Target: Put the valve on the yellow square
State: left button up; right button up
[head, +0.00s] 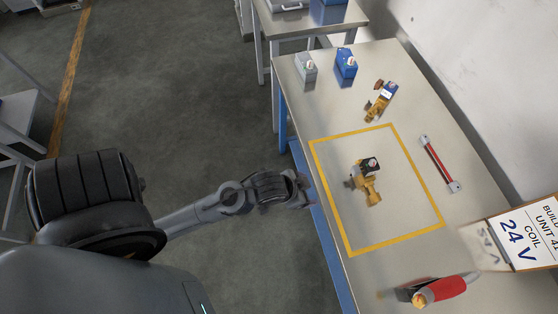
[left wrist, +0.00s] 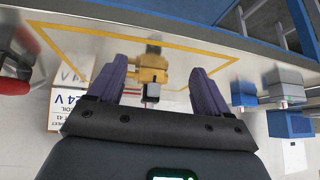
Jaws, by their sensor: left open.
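A brass valve (head: 369,190) with a black coil on top stands inside the yellow square (head: 332,212) outlined on the table. A second brass valve (head: 376,105) with a blue coil sits on the table just beyond the square's far edge, outside it. My left gripper (head: 304,187) is at the table's left edge, left of the square. In the left wrist view its two purple fingers are open, and the brass valve inside the square (left wrist: 151,66) shows between them, apparently not gripped. My right gripper is not in view.
A grey box (head: 306,68) and a blue box (head: 345,65) stand at the table's far end. A red bar (head: 439,163) lies right of the square. A red-handled tool (head: 446,289) lies at the near end, by a "24 V" coil sign (head: 524,236). The square's near part is clear.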

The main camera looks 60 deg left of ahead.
pick_arm(q)
jog(key=s+g, duration=0.3)
jog(key=s, duration=0.6)
jog(key=shift+s+r+g, duration=0.15)
jog(key=shift+r+g, duration=0.15)
jog(key=shift+r, duration=0.1)
notch_tip(320, 180, up, 24)
jog(key=p, duration=2.4)
jog(key=shift+s, duration=0.45)
jog(key=shift+d, duration=0.1)
